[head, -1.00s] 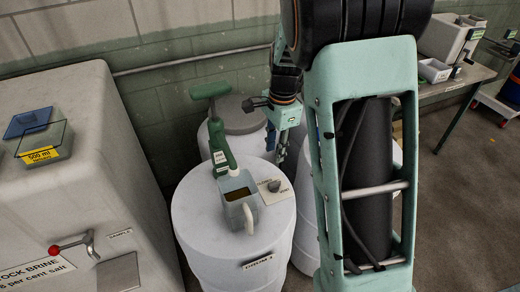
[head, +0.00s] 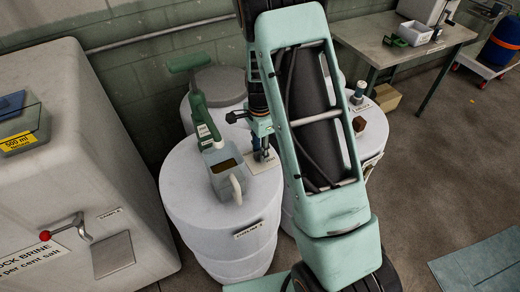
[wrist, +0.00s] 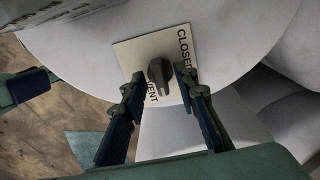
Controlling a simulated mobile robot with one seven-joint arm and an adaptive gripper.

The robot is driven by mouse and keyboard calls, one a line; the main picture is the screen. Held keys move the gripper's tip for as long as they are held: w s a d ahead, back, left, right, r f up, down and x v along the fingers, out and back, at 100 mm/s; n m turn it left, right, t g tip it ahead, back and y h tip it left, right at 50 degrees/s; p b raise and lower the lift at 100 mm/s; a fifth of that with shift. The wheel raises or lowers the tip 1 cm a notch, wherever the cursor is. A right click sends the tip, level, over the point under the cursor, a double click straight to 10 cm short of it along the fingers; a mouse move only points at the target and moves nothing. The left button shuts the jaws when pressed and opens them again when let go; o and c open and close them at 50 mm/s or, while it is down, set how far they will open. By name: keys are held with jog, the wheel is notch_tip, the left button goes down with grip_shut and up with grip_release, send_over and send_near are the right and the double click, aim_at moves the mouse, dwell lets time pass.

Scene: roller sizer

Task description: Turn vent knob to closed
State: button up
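My gripper (wrist: 159,78) is open, with one blue-padded fingertip on each side of the knob. A gap shows at the left finger; the right tip is close, and I cannot tell if it touches. In the head view my gripper (head: 263,153) hides the knob.
A grey jug (head: 222,172) with a pale handle stands on the drum just left of the plate. A green hand pump (head: 197,98) rises behind it. The stock brine tank (head: 75,150) is at the left. Another drum with a small bottle (head: 359,92) stands at the right.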

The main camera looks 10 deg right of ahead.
jog(key=shift+f, duration=0.15)
jog(key=shift+c, duration=0.5)
grip_shut()
